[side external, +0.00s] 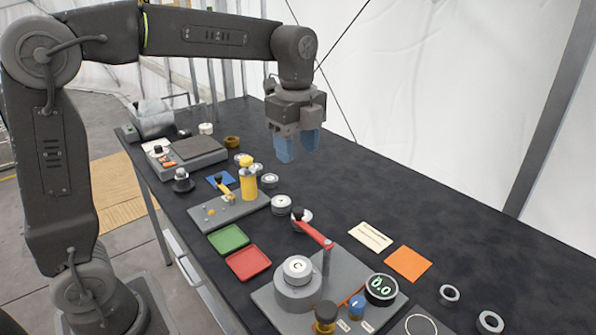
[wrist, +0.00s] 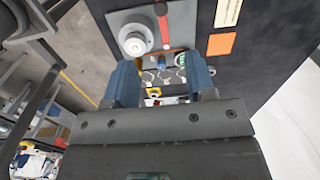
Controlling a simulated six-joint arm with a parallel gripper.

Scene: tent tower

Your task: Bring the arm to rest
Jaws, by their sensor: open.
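My gripper (side external: 297,146) hangs from my arm above the far part of the dark table (side external: 365,180). Its two blue fingers are apart and nothing shows between them in the side view. In the wrist view my gripper (wrist: 162,88) also shows its fingers spread, with the table's devices seen beyond them. The fingers are clear of the table top.
A grey device with a red lever (side external: 314,230), a round dial reading 0.0 (side external: 381,289) and knobs stands at the near end. Green (side external: 228,239) and red (side external: 248,264) trays, a yellow post (side external: 248,180) and several metal rings lie around. The right back table is fairly clear.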

